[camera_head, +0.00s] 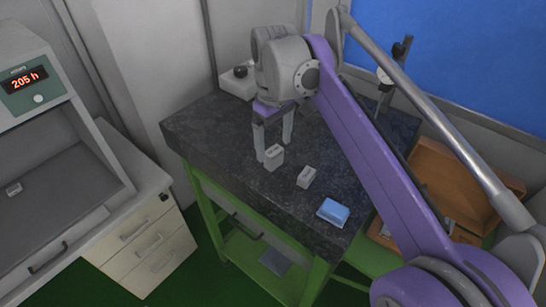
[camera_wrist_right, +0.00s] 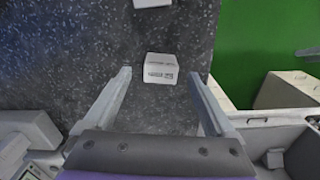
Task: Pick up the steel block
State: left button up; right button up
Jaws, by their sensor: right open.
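Two small light-grey blocks stand on the dark stone table (camera_head: 205,130). The nearer-to-gripper block (camera_head: 274,158) has dark markings on its face, too small to read; it also shows in the right wrist view (camera_wrist_right: 161,69). The second block (camera_head: 306,177) is to its right and front; a pale block is cut off at the top edge of the wrist view (camera_wrist_right: 152,3). I cannot tell by its marks which one is steel. My right gripper (camera_head: 273,149) points down, open and empty, with the first block in line between its fingertips (camera_wrist_right: 160,76). My left gripper is out of view.
A blue block or pad (camera_head: 333,211) lies near the table's front right corner. A white device (camera_head: 238,82) and a gauge stand (camera_head: 385,75) stand at the back. An open wooden case (camera_head: 460,175) is right. A cabinet reading 205 h (camera_head: 28,77) is left.

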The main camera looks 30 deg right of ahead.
aim_at(274, 150)
notch_tip(274, 150, down, 4)
jog(key=shift+f, duration=0.25)
jog(key=shift+c, duration=0.3)
grip_shut()
